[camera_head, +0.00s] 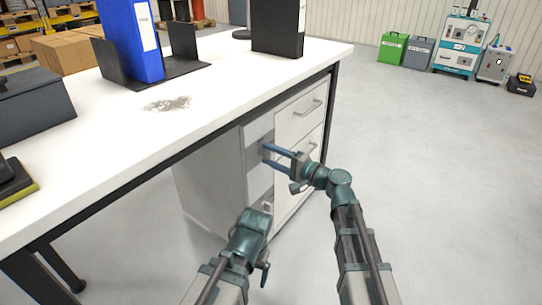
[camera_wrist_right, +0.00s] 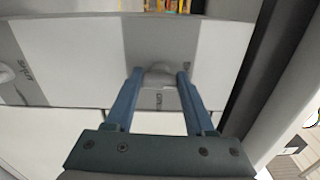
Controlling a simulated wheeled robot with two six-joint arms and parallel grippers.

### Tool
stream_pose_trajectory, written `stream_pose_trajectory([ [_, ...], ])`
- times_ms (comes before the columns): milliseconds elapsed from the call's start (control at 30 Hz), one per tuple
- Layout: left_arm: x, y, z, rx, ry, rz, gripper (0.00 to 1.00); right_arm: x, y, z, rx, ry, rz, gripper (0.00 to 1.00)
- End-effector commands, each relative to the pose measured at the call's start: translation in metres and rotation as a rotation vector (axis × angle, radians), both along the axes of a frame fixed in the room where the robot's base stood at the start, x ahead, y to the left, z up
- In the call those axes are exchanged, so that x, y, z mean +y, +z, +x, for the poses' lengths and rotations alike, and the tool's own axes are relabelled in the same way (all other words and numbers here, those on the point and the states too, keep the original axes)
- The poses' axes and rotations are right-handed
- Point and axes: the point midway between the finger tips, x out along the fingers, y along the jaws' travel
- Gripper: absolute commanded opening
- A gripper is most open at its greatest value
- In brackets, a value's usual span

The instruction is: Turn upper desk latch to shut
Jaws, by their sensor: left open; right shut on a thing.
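The upper desk latch shows in the right wrist view as a pale rounded knob (camera_wrist_right: 160,74) on a grey strip of the cabinet front, with small printed words beside and below it. My right gripper (camera_head: 265,152) reaches the upper part of the grey strip on the desk cabinet (camera_head: 210,180). The exact angle of the knob is hard to tell. My left gripper (camera_head: 266,208) is open, low in front of the cabinet; its fingers are mostly hidden.
White drawers with bar handles (camera_head: 310,107) are to the right of the latch strip. The white desk top (camera_head: 220,90) overhangs them and holds a blue binder (camera_head: 135,40) and black boxes. A second pale knob (camera_wrist_right: 6,73) shows at the left in the wrist view.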

Motion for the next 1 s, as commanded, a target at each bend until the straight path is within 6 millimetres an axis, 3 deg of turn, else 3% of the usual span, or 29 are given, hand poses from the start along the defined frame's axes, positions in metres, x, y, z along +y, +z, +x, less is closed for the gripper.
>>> stream_pose_trajectory([
  [733, 0.0, -0.0006, 0.0, 0.0, 0.0, 0.0, 0.86, 0.0001, -0.0013, -0.0017, -0.065, 0.002, -0.051, 0.0],
  [767, 0.0, -0.0006, 0.0, 0.0, 0.0, 0.0, 0.86, 0.0001, -0.0013, -0.0017, -0.065, 0.002, -0.051, 0.56],
  [900, 0.0, -0.0006, 0.0, 0.0, 0.0, 0.0, 0.86, 0.0001, -0.0011, -0.0013, -0.065, 0.001, -0.05, 0.81],
  [1000, 0.0, -0.0005, 0.0, 0.0, 0.0, 0.0, 0.86, 0.0, -0.001, -0.001, -0.064, 0.001, -0.049, 0.84],
])
